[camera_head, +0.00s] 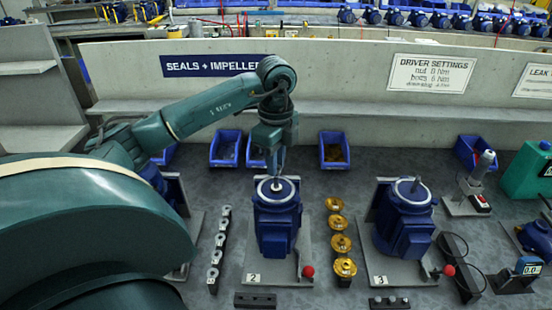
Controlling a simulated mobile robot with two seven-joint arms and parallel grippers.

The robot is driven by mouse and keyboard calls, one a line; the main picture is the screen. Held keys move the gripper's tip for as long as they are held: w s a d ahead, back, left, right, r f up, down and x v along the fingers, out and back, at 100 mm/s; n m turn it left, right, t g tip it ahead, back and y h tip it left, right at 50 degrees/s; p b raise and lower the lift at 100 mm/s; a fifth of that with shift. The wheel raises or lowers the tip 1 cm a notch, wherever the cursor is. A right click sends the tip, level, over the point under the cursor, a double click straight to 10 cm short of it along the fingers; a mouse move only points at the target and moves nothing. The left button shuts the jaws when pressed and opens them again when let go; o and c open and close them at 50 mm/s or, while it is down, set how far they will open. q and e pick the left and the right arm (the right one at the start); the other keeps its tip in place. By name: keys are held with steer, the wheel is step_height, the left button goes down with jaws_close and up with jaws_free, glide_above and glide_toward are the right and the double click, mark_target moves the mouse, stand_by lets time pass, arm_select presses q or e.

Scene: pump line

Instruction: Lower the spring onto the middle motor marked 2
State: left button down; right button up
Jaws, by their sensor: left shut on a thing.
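The middle motor (276,222) is blue, stands upright on a grey base plate and has a white "2" label at its front left. Its round top carries a pale ring. My left gripper (277,178) points down right over this top, with its fingertips at or just above the centre. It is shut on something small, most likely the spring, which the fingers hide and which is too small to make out. I cannot tell whether it touches the motor's shaft. My right gripper is not in view.
A row of silver parts (218,250) stands left of the motor, and a row of gold impellers (341,244) stands to its right. Motor 3 (404,222) with a bare shaft is further right. Blue bins (334,150) line the back. A red-knobbed lever (308,271) sits at the base plate's front right.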

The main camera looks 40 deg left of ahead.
mark_target(276, 187)
arm_select(q)
step_height(276, 187, down, 3)
steer(key=shift+f+b, duration=0.1)
steer(key=shift+b, duration=0.95)
steer(key=shift+f, duration=0.5)
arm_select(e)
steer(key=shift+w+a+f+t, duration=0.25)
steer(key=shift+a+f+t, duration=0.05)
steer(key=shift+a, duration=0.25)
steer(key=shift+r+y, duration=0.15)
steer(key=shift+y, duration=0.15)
arm_select(q)
steer(key=shift+f, duration=0.1)
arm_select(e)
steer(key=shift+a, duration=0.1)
arm_select(q)
steer(key=c, duration=0.6)
jaws_free()
steer(key=shift+c, duration=0.2)
steer(key=shift+o, duration=0.6)
